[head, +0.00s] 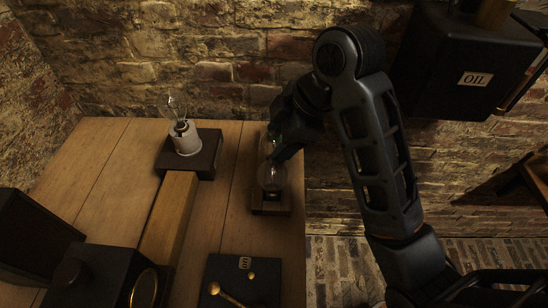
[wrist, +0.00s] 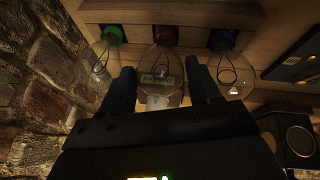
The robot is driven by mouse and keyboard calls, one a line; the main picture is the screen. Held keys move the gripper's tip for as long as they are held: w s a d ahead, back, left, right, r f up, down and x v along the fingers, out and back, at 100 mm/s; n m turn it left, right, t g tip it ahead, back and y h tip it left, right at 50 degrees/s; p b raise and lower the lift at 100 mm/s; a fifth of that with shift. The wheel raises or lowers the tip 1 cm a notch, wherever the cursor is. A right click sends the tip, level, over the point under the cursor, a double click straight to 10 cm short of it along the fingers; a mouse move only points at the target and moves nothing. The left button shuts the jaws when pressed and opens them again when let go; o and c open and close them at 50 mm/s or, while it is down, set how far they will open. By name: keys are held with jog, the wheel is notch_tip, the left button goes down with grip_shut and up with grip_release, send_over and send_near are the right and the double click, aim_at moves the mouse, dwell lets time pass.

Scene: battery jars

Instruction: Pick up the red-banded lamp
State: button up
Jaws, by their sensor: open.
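The red-banded lamp is the middle of three clear bulbs in the wrist view; its glass (wrist: 161,68) hangs below its red band (wrist: 165,35). My open gripper (wrist: 162,82) has one finger on each side of this bulb, with no clear contact visible. A green-banded lamp (wrist: 101,58) is to its left and a blue-banded lamp (wrist: 232,70) to its right. In the head view my gripper (head: 283,150) is over the small wooden rack (head: 270,209) and hides part of the bulbs. I cannot make out the red band there.
Another clear bulb (head: 175,104) stands in a white socket (head: 185,138) on a dark block (head: 207,152). A long wooden bar (head: 170,215) runs toward the front. Dark boxes and a dark panel with brass parts (head: 240,285) fill the front. A brick wall (head: 200,50) stands behind.

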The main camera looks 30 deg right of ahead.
jog(key=b+x, duration=0.1)
jog(key=x, duration=0.3)
jog(key=shift+b, duration=0.35)
jog(key=shift+c, duration=0.3)
jog(key=c, duration=0.7)
